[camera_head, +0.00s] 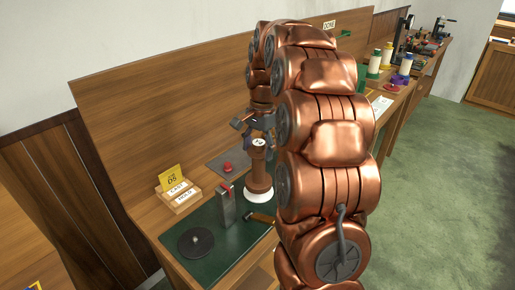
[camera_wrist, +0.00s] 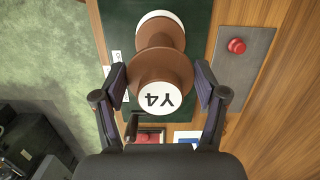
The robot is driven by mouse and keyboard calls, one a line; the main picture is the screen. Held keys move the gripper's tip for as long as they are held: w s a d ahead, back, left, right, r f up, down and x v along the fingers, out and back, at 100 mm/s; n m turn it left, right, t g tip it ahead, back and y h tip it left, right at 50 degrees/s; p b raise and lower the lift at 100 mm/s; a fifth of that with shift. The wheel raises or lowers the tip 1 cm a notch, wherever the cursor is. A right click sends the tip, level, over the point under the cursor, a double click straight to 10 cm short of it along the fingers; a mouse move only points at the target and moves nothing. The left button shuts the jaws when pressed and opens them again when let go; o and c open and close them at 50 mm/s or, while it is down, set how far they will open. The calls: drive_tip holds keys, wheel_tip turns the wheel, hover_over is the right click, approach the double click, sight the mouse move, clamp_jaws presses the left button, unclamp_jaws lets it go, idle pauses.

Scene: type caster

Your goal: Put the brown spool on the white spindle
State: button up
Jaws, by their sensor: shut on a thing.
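The brown spool (camera_head: 259,172) stands upright above the green mat, with a round white label marked Y4 on its top. It also shows in the wrist view (camera_wrist: 162,62). My gripper (camera_head: 258,135) is above it, and in the wrist view its two fingers (camera_wrist: 160,88) are shut on the spool's upper flange, one on each side. A white round base (camera_head: 258,197) shows directly under the spool, likely the white spindle's; its edge also shows in the wrist view (camera_wrist: 155,15). Any spindle shaft is hidden by the spool, and I cannot tell whether the spool is seated.
On the green mat (camera_head: 236,250) are a black disc with a short peg (camera_head: 196,242), a grey upright block with a red part (camera_head: 227,205) and a brown handle (camera_head: 262,218). A card box (camera_head: 178,194) and a red button (camera_head: 227,167) stand behind. Several colored spools are farther right.

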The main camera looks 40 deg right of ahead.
sight(257, 143)
drive_tip(key=shift+f+b, duration=0.6)
drive_tip(key=shift+f, duration=0.7)
drive_tip(key=o, duration=1.7)
drive_tip(key=shift+r, duration=0.15)
drive_tip(key=shift+r+p, duration=0.7)
drive_tip(key=shift+r, duration=2.15)
drive_tip(key=shift+a, duration=0.1)
